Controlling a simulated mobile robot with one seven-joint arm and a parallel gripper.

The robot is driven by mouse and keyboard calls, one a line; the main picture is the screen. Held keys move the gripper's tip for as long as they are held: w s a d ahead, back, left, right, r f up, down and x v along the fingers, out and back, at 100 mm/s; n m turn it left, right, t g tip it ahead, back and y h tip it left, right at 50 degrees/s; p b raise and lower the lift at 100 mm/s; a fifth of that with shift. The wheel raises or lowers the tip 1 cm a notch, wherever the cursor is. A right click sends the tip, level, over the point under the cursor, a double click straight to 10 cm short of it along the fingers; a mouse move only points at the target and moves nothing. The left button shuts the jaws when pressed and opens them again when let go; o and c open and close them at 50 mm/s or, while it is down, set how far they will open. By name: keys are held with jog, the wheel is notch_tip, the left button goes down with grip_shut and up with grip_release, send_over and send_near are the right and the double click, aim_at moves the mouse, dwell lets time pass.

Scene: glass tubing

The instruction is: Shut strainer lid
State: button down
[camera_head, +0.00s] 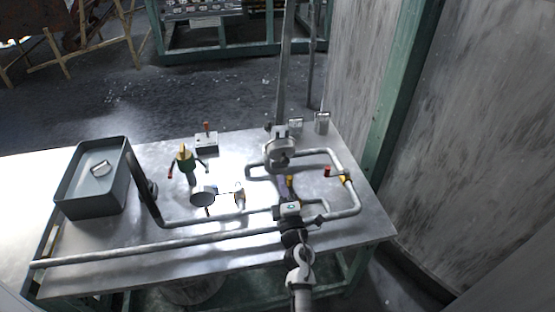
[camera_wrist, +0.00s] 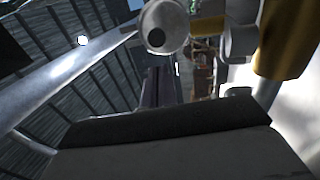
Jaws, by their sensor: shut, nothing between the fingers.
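My gripper (camera_head: 287,191) is over the pipework on the right half of the metal table, with my arm coming in from the front. Its fingers look shut and empty; they show dark in the middle of the wrist view (camera_wrist: 158,76). A round grey disc (camera_head: 203,195), which may be the strainer lid, is left of my gripper and apart from it. A rounded grey fitting (camera_head: 279,152) stands just behind my gripper. I cannot tell for sure which part is the strainer, or how its lid stands.
Grey pipes (camera_head: 335,157) loop around my gripper, with a red-handled valve (camera_head: 327,172) on the right. A grey bin (camera_head: 93,197) is at the left. In the wrist view, a yellow cylinder (camera_wrist: 290,38) is close at the right.

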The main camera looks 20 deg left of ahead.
aim_at(275, 154)
jog(key=p+x, duration=0.2)
jog(key=x, duration=0.5)
jog(key=shift+w+a, duration=0.1)
jog(key=shift+w, duration=0.05)
jog(key=shift+r, duration=0.25)
